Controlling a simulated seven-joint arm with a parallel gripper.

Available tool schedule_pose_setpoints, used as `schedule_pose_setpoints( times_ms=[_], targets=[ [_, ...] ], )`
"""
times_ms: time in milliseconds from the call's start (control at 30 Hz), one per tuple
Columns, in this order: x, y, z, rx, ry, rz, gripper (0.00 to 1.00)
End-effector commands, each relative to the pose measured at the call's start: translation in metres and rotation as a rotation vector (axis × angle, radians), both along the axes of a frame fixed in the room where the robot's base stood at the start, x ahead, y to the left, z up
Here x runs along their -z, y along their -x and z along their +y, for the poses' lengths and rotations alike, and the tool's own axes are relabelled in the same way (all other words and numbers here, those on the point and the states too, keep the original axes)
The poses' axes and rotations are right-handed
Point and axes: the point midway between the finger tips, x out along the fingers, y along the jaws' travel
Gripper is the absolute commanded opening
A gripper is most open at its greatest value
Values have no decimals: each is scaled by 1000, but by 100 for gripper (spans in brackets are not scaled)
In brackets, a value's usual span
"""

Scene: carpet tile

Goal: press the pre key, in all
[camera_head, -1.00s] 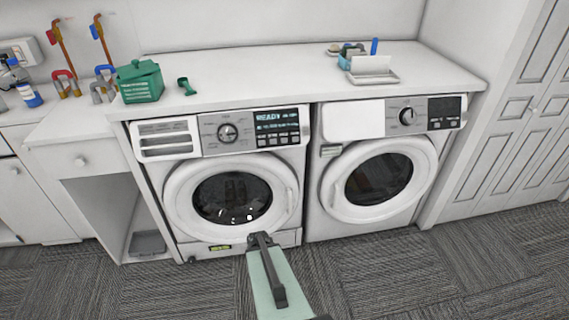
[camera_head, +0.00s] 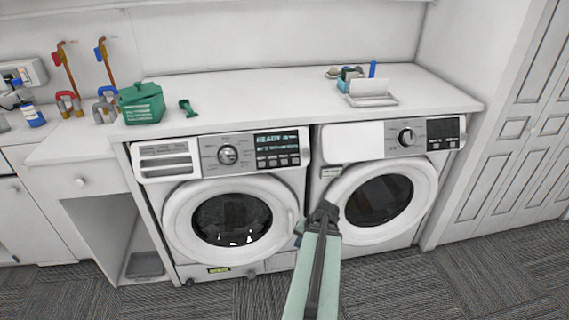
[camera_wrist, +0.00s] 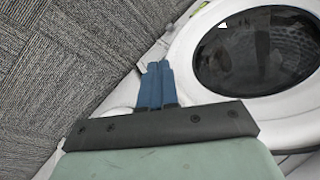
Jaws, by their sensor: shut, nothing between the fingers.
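The left washing machine (camera_head: 236,205) has a control panel with a round dial (camera_head: 228,155), a lit display (camera_head: 276,141) that reads READY, and a row of small keys (camera_head: 277,161) under it. The key labels are too small to read, so I cannot tell which is the pre key. My gripper (camera_head: 299,229) is in front of the gap between the two machines, lower than the panels and apart from the keys. In the wrist view its blue fingers (camera_wrist: 155,75) are together and empty, beside a round machine door (camera_wrist: 257,50).
The right machine (camera_head: 374,190) has its own dial and a dark display (camera_head: 442,129). The white counter (camera_head: 240,102) above holds a green box (camera_head: 141,104), a green scoop (camera_head: 187,108) and a white tray (camera_head: 372,99). The carpet floor in front is clear.

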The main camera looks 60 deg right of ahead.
Motion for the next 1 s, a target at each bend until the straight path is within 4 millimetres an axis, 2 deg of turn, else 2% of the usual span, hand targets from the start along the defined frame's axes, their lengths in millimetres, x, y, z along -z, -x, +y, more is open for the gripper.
schedule_pose_setpoints(
  times_ms=[33,100,167,300,500,700,1000],
  targets=[
    [-15,1,-13,31,9,-44,0],
    [-35,1,-27,67,17,-109,0],
    [-52,0,-38,93,23,-169,0],
    [-101,-12,-58,135,38,-337,0],
    [-162,-46,-66,141,27,-587,0],
    [-203,-67,-66,150,-8,-815,0],
    [-246,-78,-68,147,-9,-1040,0]
  ],
)
